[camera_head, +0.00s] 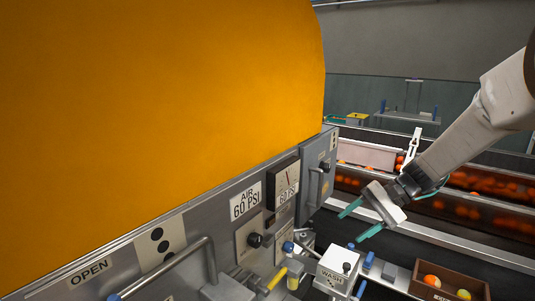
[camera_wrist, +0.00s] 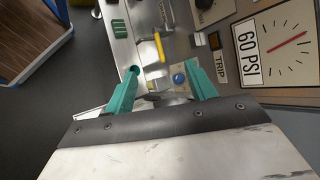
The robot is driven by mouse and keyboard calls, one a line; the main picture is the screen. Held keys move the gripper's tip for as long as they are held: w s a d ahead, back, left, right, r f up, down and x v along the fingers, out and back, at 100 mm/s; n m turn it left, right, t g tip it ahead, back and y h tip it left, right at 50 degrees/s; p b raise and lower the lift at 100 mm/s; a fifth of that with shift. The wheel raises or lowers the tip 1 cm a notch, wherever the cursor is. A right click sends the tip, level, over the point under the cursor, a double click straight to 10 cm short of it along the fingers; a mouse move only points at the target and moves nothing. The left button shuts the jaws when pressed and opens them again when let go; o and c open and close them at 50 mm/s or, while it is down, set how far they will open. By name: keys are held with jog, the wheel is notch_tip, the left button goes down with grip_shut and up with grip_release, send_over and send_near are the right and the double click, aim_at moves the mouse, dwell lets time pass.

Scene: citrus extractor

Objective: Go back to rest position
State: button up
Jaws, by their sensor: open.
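My gripper (camera_head: 357,222) hangs in the air at the right of the head view, at the end of my arm that comes in from the right edge. Its two green fingers are apart and nothing is between them. In the wrist view my gripper (camera_wrist: 160,82) also shows open and empty. It points toward the machine's front panel, with a blue knob (camera_wrist: 179,79) and a yellow handle (camera_wrist: 159,47) beyond the fingers. The fingers look clear of the panel, though the exact gap is hard to tell.
A large orange machine cover (camera_head: 160,110) fills the left. Below it are an AIR 60 PSI gauge (camera_head: 285,188), a metal handle (camera_head: 190,258) and a WASH box (camera_head: 335,268). A crate with several fruits (camera_head: 421,286) stands lower right. Conveyors with fruit (camera_head: 450,208) run behind my gripper.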

jog(key=s+d+r+n+h, duration=0.1)
jog(key=s+r+n+h, duration=0.1)
jog(key=s, duration=0.8)
jog(key=s+d+r+n+t+h, duration=0.1)
jog(key=s+r+h, duration=0.2)
jog(key=s, duration=0.7)
jog(key=s+d+r+n+t+h, duration=0.1)
jog(key=s+d+r+n+h, duration=0.1)
jog(key=s, duration=0.8)
jog(key=r+h, duration=0.1)
jog(key=h, duration=0.1)
jog(key=shift+s+r+n+h, duration=0.2)
jog(key=shift+s+n+h, duration=0.1)
jog(key=shift+s+h, duration=0.1)
